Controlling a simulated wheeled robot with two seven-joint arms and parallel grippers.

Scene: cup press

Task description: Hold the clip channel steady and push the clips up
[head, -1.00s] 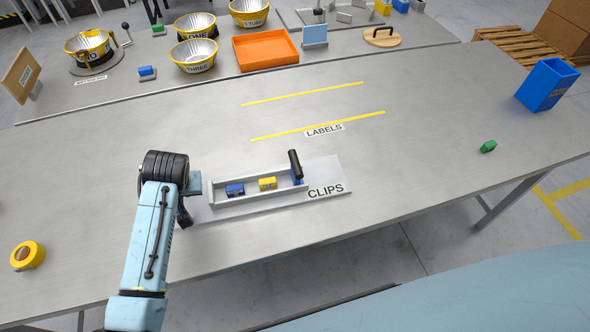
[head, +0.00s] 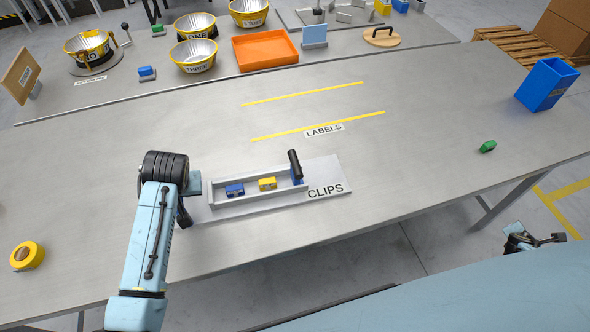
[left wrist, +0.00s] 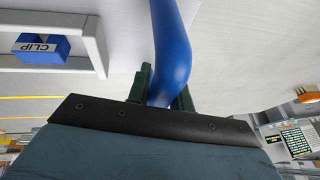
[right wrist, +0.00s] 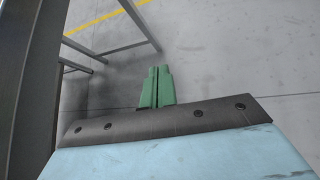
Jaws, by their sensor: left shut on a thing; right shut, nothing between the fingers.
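The clip channel (head: 240,205) is a pale grey tray on a plate marked CLIPS. It holds a blue clip (head: 235,190) and a yellow clip (head: 267,184), apart from each other. A pusher (head: 296,168) with a black handle and blue base stands at the channel's right end. My left gripper (left wrist: 162,92) is at the channel's left end, shut on a blue curved handle (left wrist: 170,45); the blue clip (left wrist: 40,48) shows beside it in the left wrist view. My right gripper (right wrist: 156,88) is shut and empty over the floor, beyond the table's front edge.
A green piece (head: 488,147) and a blue bin (head: 546,84) are at the table's right; a yellow round item (head: 27,256) is at the left. Bowls (head: 194,55) and an orange tray (head: 265,51) stand at the back. The table around the channel is clear.

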